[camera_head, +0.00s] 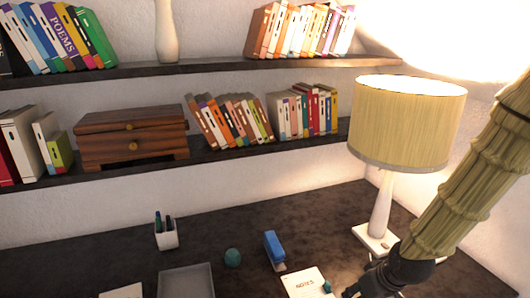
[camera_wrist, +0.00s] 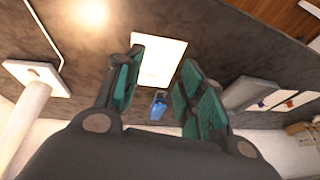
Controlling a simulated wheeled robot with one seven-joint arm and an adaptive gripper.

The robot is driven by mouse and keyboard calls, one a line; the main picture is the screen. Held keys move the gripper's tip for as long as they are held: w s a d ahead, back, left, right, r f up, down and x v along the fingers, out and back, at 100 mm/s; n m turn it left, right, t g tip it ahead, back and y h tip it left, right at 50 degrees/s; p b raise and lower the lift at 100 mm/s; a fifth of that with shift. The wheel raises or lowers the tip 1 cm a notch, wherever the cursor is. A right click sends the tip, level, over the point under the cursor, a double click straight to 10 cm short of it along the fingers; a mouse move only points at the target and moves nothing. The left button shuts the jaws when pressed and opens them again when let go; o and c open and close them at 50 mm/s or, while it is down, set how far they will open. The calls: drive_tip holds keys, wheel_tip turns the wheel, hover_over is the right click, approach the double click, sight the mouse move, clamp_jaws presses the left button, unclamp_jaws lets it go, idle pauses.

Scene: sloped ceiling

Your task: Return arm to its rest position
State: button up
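My arm comes in from the right edge of the head view, in front of the wall and beside the lamp. It slants down to my gripper (camera_head: 342,290) at the bottom edge, partly cut off there. In the wrist view my gripper (camera_wrist: 162,65) has its two teal-padded fingers spread apart with nothing between them. The white notepad marked NOTES (camera_head: 303,283) lies on the desk by my gripper. It also shows beyond the fingers in the wrist view (camera_wrist: 160,58).
A lit lamp (camera_head: 407,122) stands close to my arm on the dark desk (camera_head: 205,241). Shelves with books and a wooden box (camera_head: 132,138) line the wall.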

drive_tip(key=s+f+m+g+b, duration=0.1)
drive_tip(key=s+f+b, duration=0.2)
drive_tip(key=s+f, duration=0.5)
drive_tip(key=s+a+f+m+g+h+b, duration=0.1)
drive_tip(key=s+f+b, duration=0.2)
drive_tip(key=s+f, duration=0.6)
drive_tip(key=s+f+m+g+h+b, duration=0.1)
drive_tip(key=s+f+b, duration=0.2)
drive_tip(key=s+f, duration=0.6)
wheel_tip(320, 180, down, 12)
drive_tip(key=shift+a+f+g, duration=0.15)
drive_tip(key=shift+a+g, duration=0.1)
drive_tip(key=shift+g, duration=0.05)
drive_tip(key=shift+w+a, duration=0.1)
drive_tip(key=shift+w, duration=0.05)
drive_tip(key=shift+c, duration=0.4)
